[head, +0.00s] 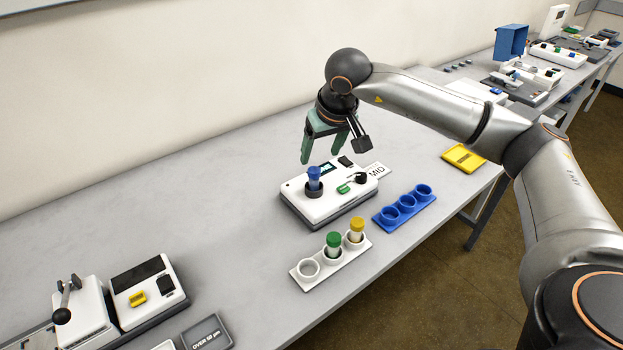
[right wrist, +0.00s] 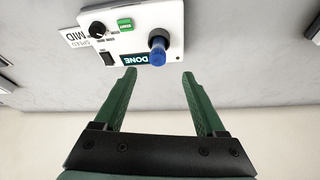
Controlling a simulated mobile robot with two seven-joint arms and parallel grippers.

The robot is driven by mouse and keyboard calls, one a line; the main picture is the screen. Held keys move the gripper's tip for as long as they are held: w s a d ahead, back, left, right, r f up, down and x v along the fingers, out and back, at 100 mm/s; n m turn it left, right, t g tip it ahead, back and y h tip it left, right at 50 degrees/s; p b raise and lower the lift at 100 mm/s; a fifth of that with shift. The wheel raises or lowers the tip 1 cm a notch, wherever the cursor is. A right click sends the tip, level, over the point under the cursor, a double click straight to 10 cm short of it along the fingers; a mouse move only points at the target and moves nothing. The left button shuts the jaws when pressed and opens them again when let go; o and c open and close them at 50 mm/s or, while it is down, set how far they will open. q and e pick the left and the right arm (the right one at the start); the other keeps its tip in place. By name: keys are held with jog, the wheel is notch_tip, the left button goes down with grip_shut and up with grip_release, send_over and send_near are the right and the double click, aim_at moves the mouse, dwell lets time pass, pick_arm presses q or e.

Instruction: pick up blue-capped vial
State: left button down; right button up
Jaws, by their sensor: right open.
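The blue-capped vial (head: 314,178) stands upright in the dark round holder of a white device (head: 340,200) with a small screen, a knob and a green button. In the right wrist view the vial (right wrist: 157,54) shows beyond the fingertips, and the device's screen reads DONE. My right gripper (head: 322,158) is above and behind the device, open, with nothing between its green fingers. In the right wrist view the right gripper (right wrist: 158,72) points toward the vial, apart from it. My left gripper is not in view.
A white rack (head: 318,278) holds a green-capped vial (head: 333,243) and a yellow-capped vial (head: 356,230); one place is empty. An empty blue rack (head: 405,209) stands right of the device. A yellow tray (head: 463,158) lies farther right. The table behind the device is clear.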

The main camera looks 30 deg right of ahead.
aim_at(315, 170)
jog(key=x, duration=0.4)
jog(key=shift+w+f, duration=0.1)
jog(key=shift+f, duration=0.2)
jog(key=shift+w+d+p+x, duration=0.1)
jog(key=shift+p+x, duration=0.25)
jog(key=shift+x, duration=1)
jog(key=shift+w+d+p+x, duration=0.15)
jog(key=shift+p+x, duration=0.2)
jog(key=shift+x, duration=1)
jog(key=shift+s+r, duration=0.1)
jog(key=shift+r, duration=0.05)
grip_shut()
